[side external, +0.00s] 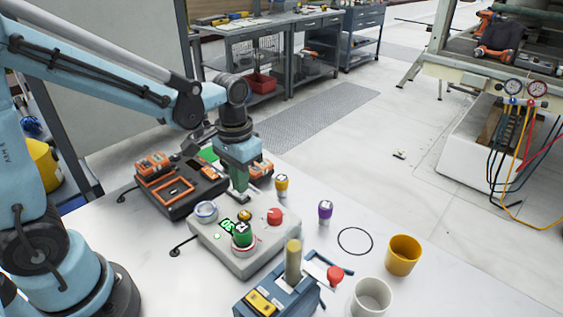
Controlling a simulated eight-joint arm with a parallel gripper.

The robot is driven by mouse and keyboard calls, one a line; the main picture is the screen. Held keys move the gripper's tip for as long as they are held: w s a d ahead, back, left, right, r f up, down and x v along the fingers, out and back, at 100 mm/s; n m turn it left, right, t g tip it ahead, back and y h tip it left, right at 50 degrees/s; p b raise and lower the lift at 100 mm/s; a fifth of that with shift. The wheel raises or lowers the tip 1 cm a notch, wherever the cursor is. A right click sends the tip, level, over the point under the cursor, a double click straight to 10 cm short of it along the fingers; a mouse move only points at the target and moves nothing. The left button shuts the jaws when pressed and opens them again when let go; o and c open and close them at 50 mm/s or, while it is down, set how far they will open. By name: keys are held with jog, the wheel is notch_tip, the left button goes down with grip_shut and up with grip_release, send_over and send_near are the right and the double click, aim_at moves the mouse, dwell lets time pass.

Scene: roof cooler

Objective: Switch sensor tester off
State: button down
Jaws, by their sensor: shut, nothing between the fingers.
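A light grey box (262,258) on the white table, which appears to be the sensor tester, has a lit green display (228,225), a red button (274,216), a small yellow part (245,214) and a round blue-and-white part (206,210). A green-and-black cylinder (242,237) stands in a red-rimmed socket at its front. My gripper (240,197) points down, shut and empty, over the back of the box. I cannot tell whether its tips touch the box. The gripper hides part of the box's back edge.
A black-and-orange charger (185,203) lies behind left. Yellow-topped (281,186) and purple (325,212) small bottles stand right of the box. A blue device (285,297) with a red knob is in front. A black ring (355,241), yellow cup (403,262) and white cup (371,302) are right.

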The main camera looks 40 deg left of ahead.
jog(key=shift+f, duration=0.75)
dwell(0.3)
jog(key=shift+r, duration=3.5)
jog(key=shift+s+a+r+t, duration=0.1)
jog(key=shift+s+r+t, duration=0.1)
jog(key=shift+s+t, duration=0.8)
jog(key=shift+s+a+r+t, duration=0.2)
jog(key=shift+s+t, duration=0.45)
jog(key=shift+t, duration=0.7)
jog(key=shift+s+a+r+t, duration=0.1)
jog(key=shift+s+r+t, duration=0.1)
jog(key=shift+s+t, duration=0.8)
jog(key=shift+w, duration=0.15)
